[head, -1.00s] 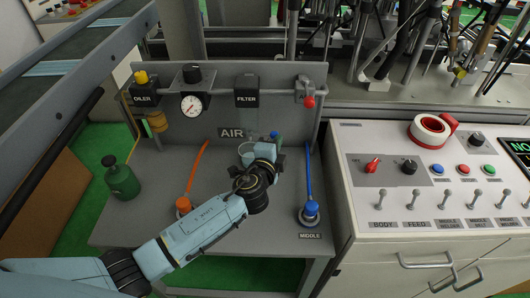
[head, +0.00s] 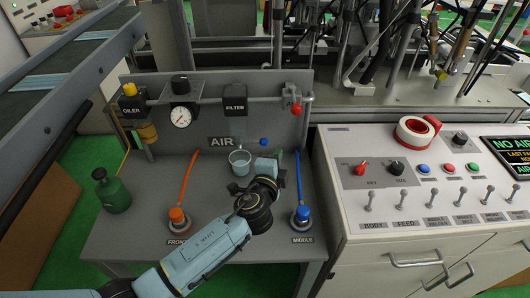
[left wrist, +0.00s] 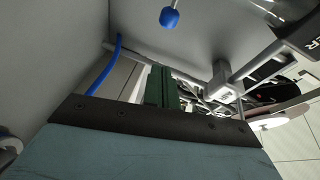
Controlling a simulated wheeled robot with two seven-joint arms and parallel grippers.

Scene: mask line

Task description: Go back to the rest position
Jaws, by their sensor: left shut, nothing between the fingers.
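My left arm comes in from the bottom of the head view and reaches over the grey air bench (head: 130,235). My left gripper (head: 279,157) is at its end, in front of the AIR back panel (head: 205,115), right of a small grey cup (head: 240,161). Its dark green fingers (left wrist: 158,88) also show in the left wrist view, shut together and empty. The blue fitting MIDDLE (head: 301,215), with its blue hose, stands right of the gripper. The orange fitting FRONT (head: 177,217) stands left of the arm. My right gripper is not in view.
A green bottle (head: 112,192) stands at the bench's left. A pressure gauge (head: 181,117) and a filter (head: 235,98) are on the panel, with a blue knob (head: 263,142) low on it. A white control console (head: 345,212) with a red tape roll (head: 416,131) is at the right.

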